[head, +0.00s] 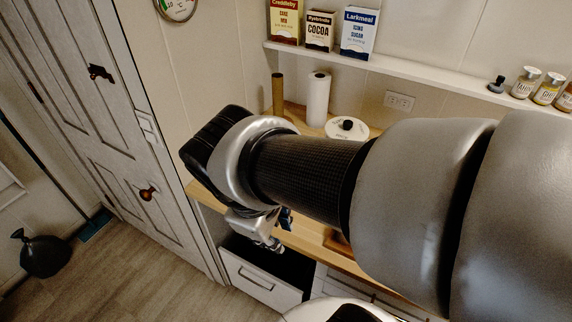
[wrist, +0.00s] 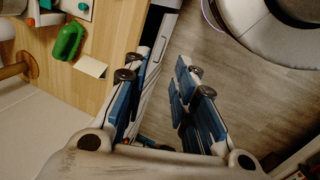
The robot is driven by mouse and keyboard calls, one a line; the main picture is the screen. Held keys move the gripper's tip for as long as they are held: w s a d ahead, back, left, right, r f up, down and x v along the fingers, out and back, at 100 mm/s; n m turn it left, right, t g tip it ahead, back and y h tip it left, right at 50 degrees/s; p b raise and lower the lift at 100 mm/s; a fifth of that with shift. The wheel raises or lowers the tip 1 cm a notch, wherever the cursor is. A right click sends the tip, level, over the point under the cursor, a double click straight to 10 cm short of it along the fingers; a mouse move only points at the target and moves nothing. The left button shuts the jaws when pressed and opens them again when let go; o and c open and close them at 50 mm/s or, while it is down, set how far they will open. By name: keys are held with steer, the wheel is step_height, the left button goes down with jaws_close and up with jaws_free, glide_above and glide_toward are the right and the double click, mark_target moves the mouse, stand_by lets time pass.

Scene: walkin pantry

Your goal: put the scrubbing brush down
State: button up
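My gripper (wrist: 165,80) is open in the wrist view, with blue pads on its two fingers. Nothing shows between the fingers except the counter's edge, a white front and the floor. In the head view my gripper (head: 270,236) hangs by the front edge of the wooden counter, partly hidden by my own arm. A green object with a looped handle (wrist: 68,41) lies on the counter, left of the fingers and apart from them. It may be the scrubbing brush, but I cannot be sure. No brush can be made out in the head view.
The wooden counter (wrist: 112,38) also holds a pale card (wrist: 90,67). A paper towel roll (head: 318,98) and a white round lidded container (head: 347,129) stand at its back. An open white drawer (head: 258,283) is below the counter. Boxes and jars stand on a shelf (head: 400,67).

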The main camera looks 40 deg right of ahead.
steer(key=w+d+f+n+g+h+p, duration=0.1)
steer(key=w+d+f+n+g+h, duration=0.1)
steer(key=w+d+f+n+h, duration=0.5)
steer(key=w+d+f+n+g+h, duration=0.1)
steer(key=w+d+n+h, duration=0.3)
steer(key=n, duration=0.6)
steer(key=w+f+n+t, duration=0.2)
steer(key=w+f+n, duration=0.1)
steer(key=n, duration=0.2)
steer(key=w+a+f+n+t+h, duration=0.1)
steer(key=w+f+n+t, duration=0.1)
steer(key=w+f+n, duration=0.1)
steer(key=w+a+f+n+t+p, duration=0.1)
steer(key=w+f+n, duration=0.3)
steer(key=n, duration=0.4)
steer(key=shift+w+f+t+h, duration=0.1)
steer(key=shift+f+t+h, duration=0.2)
steer(key=shift+f+t, duration=0.35)
steer(key=b+x, duration=0.2)
steer(key=x, duration=0.9)
steer(key=shift+d+f, duration=0.15)
steer(key=shift+d, duration=0.15)
steer(key=x, duration=0.2)
steer(key=s+b+x, duration=0.1)
steer(key=x, duration=0.1)
steer(key=shift+w+d, duration=0.1)
steer(key=shift+d, duration=0.4)
steer(key=shift+w+d, duration=0.15)
steer(key=shift+d, duration=0.15)
